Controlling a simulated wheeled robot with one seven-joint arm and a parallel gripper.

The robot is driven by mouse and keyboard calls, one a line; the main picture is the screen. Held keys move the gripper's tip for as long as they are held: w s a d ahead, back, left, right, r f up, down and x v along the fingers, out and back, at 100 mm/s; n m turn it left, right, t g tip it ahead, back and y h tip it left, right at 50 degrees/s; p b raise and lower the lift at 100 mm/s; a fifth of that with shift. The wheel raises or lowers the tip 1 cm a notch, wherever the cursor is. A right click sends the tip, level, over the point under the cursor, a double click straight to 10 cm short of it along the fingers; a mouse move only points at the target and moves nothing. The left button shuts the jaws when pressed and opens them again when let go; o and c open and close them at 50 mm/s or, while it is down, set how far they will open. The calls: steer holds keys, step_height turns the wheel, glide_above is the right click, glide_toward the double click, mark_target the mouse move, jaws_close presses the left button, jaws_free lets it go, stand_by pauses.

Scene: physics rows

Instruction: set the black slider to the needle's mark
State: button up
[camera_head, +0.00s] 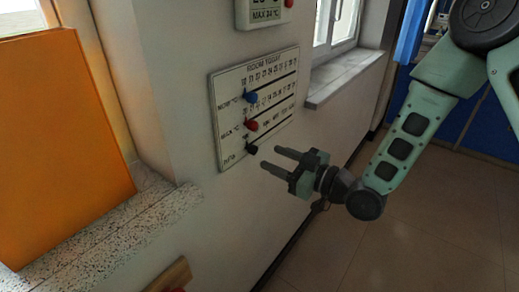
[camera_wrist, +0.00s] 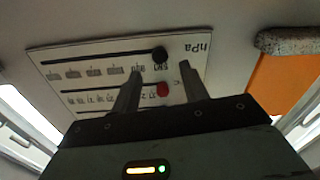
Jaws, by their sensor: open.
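A white panel (camera_head: 219,103) with printed scales hangs on the wall and carries three slider knobs. The black slider (camera_head: 251,149) is the lowest, at the left end of the hPa row. A red slider (camera_head: 251,125) and a blue slider (camera_head: 250,97) sit on the rows above. In the wrist view the black slider (camera_wrist: 160,54) shows upside down near the hPa label, beyond the fingers. My gripper (camera_head: 270,159) is open and empty, its fingers pointing at the wall just right of the black slider. No needle shows clearly; the display above is cut off.
An orange board (camera_head: 62,140) stands on a speckled sill (camera_head: 120,225) at the left. Another sill (camera_head: 345,77) juts out at the right. The floor below is clear.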

mark_target(256, 150)
steer(key=shift+p+x, duration=0.35)
steer(key=shift+x, duration=2.45)
jaws_close()
steer(key=shift+w+d, duration=0.1)
